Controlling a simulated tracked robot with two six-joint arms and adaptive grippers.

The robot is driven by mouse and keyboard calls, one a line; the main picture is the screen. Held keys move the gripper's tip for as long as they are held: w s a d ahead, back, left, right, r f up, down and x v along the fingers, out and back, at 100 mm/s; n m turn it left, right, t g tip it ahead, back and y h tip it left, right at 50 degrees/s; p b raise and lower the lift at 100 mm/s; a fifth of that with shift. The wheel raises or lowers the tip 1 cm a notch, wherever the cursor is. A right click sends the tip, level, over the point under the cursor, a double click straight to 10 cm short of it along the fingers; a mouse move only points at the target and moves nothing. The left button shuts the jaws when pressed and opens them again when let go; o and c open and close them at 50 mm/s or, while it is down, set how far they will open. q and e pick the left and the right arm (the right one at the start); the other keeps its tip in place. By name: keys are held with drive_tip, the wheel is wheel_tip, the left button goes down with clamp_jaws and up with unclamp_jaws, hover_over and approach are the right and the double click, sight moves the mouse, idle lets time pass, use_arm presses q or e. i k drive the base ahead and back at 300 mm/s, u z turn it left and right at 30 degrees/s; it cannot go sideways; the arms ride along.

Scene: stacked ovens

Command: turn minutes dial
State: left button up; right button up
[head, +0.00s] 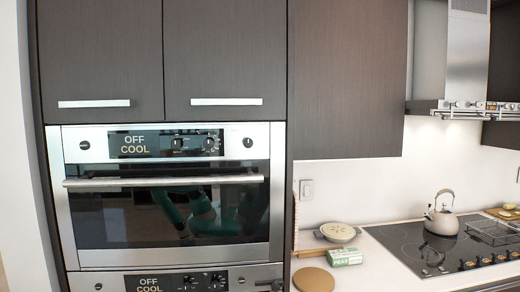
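The upper oven (170,252) is built into the dark cabinet at left, with its door shut. Its control panel has a display (138,144) reading OFF and COOL. Two dark dials, one at left (178,143) and one at right (209,143), sit beside the display. A separate knob (248,142) is at the panel's right end and another (84,145) at its left end. The lower oven's display (149,284) also reads OFF and COOL, with dials (190,281) beside it. The labels are too small to tell which dial is for minutes. I cannot identify either gripper.
A handle bar (165,181) crosses the upper oven door. A small dark shape (274,286) at the bottom edge is unclear.

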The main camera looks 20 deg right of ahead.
sight(248, 143)
drive_tip(key=u, duration=0.35)
drive_tip(key=i, duration=1.05)
drive_tip(key=z, duration=0.4)
